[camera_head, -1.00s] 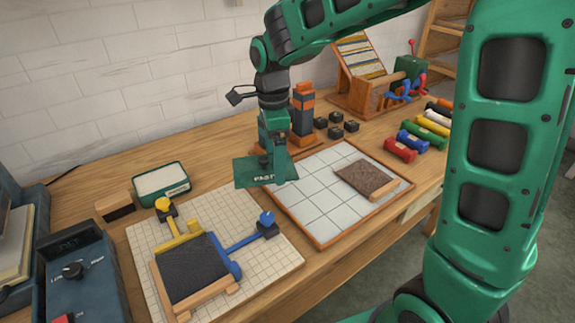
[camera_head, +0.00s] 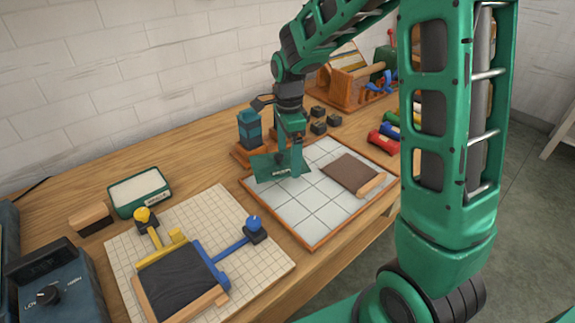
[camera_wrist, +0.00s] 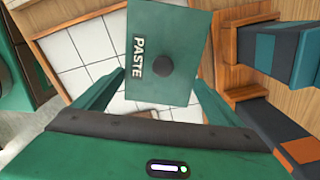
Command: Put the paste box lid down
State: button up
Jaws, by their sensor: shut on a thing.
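The paste box lid (camera_head: 268,169) is a flat dark green plate. In the wrist view the lid (camera_wrist: 178,32) shows the word PASTE and a round black knob. My gripper (camera_head: 290,168) is shut on the lid and holds it over the back left part of the white tiled tray (camera_head: 298,213). I cannot tell how high the lid is above the tiles. In the wrist view the fingers of my gripper (camera_wrist: 162,78) are on either side of the knob. The open green paste box (camera_head: 140,198), with a pale filling, stands on the bench at the left.
A brown block with a wooden edge (camera_head: 350,174) lies on the right of the tray. A wooden stand with dark and teal blocks (camera_head: 250,132) is close behind the lid. A gridded board (camera_head: 225,205) with blue and yellow arms is at the front left. Several small black blocks (camera_head: 318,127) stand behind.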

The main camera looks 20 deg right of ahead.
aim_at(289, 161)
jog(key=shift+d+f, duration=0.2)
jog(key=shift+f, duration=1.9)
jog(key=o, duration=0.8)
jog(key=shift+f, duration=0.1)
jog(key=shift+o, duration=0.2)
